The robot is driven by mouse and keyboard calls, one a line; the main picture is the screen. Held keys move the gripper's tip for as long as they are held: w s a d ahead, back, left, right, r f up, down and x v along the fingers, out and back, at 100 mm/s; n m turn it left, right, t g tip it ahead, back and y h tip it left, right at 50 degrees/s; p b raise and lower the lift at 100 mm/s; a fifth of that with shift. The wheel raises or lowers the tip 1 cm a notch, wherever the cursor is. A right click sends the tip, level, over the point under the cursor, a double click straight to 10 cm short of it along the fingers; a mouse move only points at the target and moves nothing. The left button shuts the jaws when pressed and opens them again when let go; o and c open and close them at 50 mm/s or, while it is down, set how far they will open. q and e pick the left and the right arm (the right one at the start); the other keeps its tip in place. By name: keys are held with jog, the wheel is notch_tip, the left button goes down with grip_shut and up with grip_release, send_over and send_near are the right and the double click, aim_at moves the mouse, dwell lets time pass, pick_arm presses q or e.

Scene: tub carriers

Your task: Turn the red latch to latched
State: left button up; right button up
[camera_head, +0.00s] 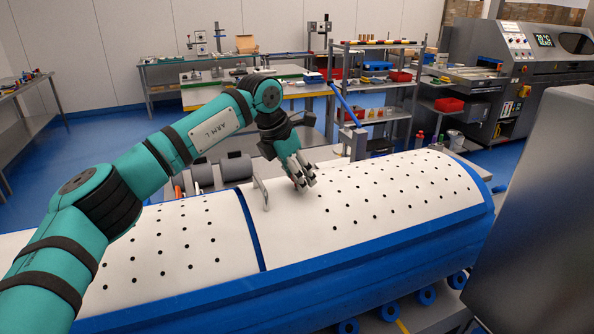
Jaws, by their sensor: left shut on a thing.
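A long tub with white, black-dotted covers (385,200) and a blue rim lies across the view. My left arm reaches over it from the left. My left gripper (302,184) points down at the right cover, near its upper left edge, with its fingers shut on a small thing. That thing looks like the red latch (296,186); only a tiny reddish bit shows between the fingers, so its turn position cannot be told. A pale upright handle (262,190) stands just left of the gripper. My right gripper is not in view.
A large dark panel (540,220) stands close at the right. Shelves with red bins (400,76) and a machine (520,60) are farther back.

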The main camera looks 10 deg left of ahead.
pick_arm(q)
jog(key=shift+r+m+g+h+p, duration=0.15)
jog(key=shift+m+g+h+p, duration=0.4)
jog(key=shift+m, duration=0.75)
jog(key=o, duration=1.2)
jog(key=shift+w, duration=0.1)
jog(key=shift+c, duration=0.2)
jog(key=shift+a+r, duration=0.1)
jog(key=shift+r, duration=0.05)
jog(key=v, duration=1.1)
jog(key=shift+r, duration=0.25)
jog(key=shift+s, duration=0.25)
